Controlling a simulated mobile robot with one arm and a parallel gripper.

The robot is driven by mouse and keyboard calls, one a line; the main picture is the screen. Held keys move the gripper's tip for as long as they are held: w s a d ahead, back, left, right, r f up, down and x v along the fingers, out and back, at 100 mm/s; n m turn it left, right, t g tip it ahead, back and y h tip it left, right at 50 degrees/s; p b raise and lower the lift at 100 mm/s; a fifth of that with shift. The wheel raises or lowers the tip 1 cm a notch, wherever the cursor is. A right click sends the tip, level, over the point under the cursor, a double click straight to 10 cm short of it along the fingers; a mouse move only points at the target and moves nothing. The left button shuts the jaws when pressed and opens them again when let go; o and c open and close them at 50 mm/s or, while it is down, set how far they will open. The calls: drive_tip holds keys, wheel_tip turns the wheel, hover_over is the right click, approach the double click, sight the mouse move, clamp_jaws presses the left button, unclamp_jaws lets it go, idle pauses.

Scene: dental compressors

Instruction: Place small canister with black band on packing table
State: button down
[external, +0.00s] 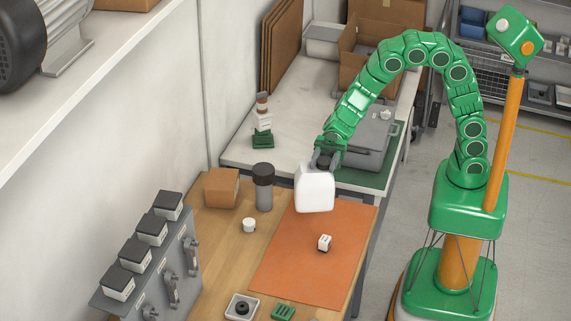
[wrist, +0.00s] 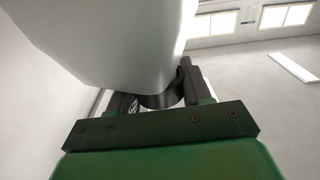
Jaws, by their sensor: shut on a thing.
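My gripper (external: 327,158) is shut on a white canister (external: 315,191) at its top and holds it upright above the orange mat. In the wrist view the canister's pale body (wrist: 110,40) fills the upper left. A black band (wrist: 162,98) shows around its narrow end between my fingers (wrist: 158,92). The pale-topped table with cardboard boxes at the back, which looks like the packing table (external: 300,105), stands beyond the wooden bench. Whether the canister touches the mat cannot be told for sure.
The wooden bench (external: 223,230) holds the orange mat (external: 305,265), a grey cylinder with black top (external: 263,190), a small carton (external: 221,188) and a small white block (external: 324,242). On the back table stand a grey case (external: 360,145) and a green-based stack (external: 262,125). Pale tabletop between them is clear.

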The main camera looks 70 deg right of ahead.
sight(319, 200)
drive_tip(key=shift+f, duration=5.75)
drive_tip(key=shift+c, duration=2.4)
unclamp_jaws()
drive_tip(key=shift+f, duration=0.1)
drive_tip(key=shift+d, duration=6)
